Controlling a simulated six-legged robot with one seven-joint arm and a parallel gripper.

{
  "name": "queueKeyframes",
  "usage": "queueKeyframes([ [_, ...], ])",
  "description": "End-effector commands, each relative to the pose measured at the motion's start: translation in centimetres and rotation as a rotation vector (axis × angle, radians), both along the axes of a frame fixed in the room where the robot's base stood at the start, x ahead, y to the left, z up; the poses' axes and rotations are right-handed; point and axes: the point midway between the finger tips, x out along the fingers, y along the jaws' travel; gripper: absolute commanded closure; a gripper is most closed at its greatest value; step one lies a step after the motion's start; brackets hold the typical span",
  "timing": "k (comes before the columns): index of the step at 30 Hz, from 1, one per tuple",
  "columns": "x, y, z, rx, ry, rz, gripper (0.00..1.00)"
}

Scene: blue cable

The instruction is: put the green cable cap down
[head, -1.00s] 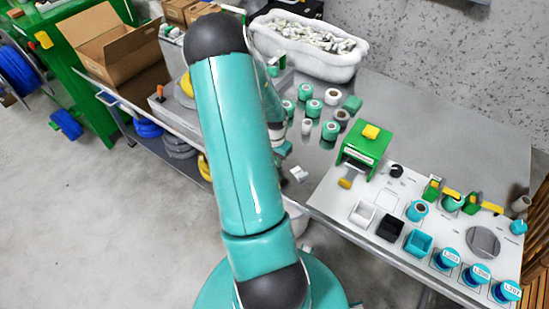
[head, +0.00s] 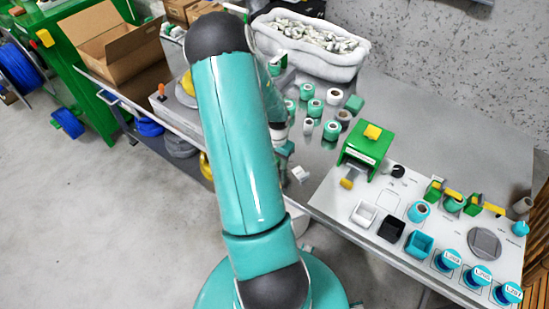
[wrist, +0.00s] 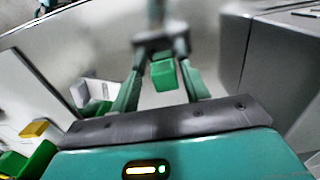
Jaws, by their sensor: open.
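In the wrist view the green cable cap (wrist: 163,74) is a small green block between the two green fingers of my gripper (wrist: 161,58). The fingers are open, with grey surface visible on both sides of the cap. I cannot tell whether the cap rests fully on the metal table. In the head view my gripper (head: 285,166) is low over the table's front edge, partly behind my arm. The cap cannot be made out there.
A small white part (head: 301,174) lies beside my gripper. A white panel (head: 395,190) with a green fixture (head: 361,151) and bins is to the right. Several teal and white spools (head: 314,107) stand behind. A white tub (head: 312,62) sits at the back.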

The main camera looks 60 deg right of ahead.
Motion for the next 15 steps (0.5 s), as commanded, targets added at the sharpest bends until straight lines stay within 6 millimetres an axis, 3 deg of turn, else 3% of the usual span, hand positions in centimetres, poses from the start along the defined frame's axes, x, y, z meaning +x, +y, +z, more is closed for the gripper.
queueKeyframes([
  [15, 0.6, -0.2, 10.7, -0.006, -0.010, 0.001, 0.54],
])
